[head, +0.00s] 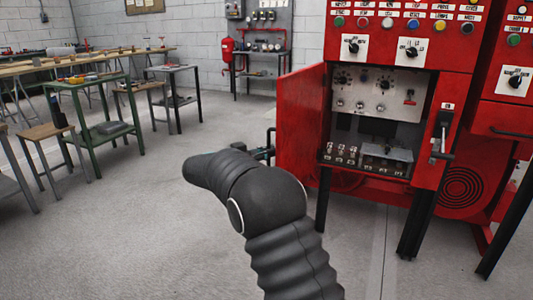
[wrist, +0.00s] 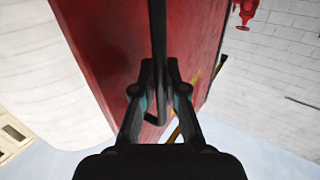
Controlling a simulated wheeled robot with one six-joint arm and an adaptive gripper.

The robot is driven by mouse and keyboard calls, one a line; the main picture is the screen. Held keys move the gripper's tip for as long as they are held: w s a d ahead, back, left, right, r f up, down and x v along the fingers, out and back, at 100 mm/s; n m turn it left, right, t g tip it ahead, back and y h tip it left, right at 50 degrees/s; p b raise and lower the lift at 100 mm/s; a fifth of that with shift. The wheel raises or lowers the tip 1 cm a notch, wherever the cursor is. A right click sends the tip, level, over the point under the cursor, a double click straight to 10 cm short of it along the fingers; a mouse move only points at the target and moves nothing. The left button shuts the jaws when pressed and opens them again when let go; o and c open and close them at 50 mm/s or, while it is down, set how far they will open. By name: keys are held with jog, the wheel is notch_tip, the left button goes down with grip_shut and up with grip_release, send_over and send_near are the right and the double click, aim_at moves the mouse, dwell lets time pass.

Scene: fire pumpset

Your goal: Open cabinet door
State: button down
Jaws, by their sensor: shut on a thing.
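The red cabinet door (head: 300,115) stands swung open at the left of the red cabinet (head: 398,52), seen at a steep angle in the head view. The cabinet's inside shows a pale panel (head: 378,95) with knobs and switches. In the wrist view the red door (wrist: 110,55) fills the middle, with a dark bar handle (wrist: 158,30) running along it. My gripper (wrist: 160,75) is shut on the handle, a finger on each side. In the head view my gripper (head: 268,150) is at the door's outer side, partly hidden behind my arm.
A second red cabinet (head: 508,110) stands at the right. Dark cabinet legs (head: 418,225) reach the floor. A green table (head: 100,110) and stools stand at the left. The grey floor (head: 130,235) at the left front is clear.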

jog(key=shift+w+d+r, duration=0.1)
jog(key=shift+d+r, duration=0.1)
jog(key=shift+r, duration=0.05)
jog(key=c, duration=1.2)
grip_release()
jog(key=shift+d, duration=0.25)
jog(key=v, duration=1.2)
jog(key=shift+a+f, duration=0.15)
jog(key=shift+a, duration=0.15)
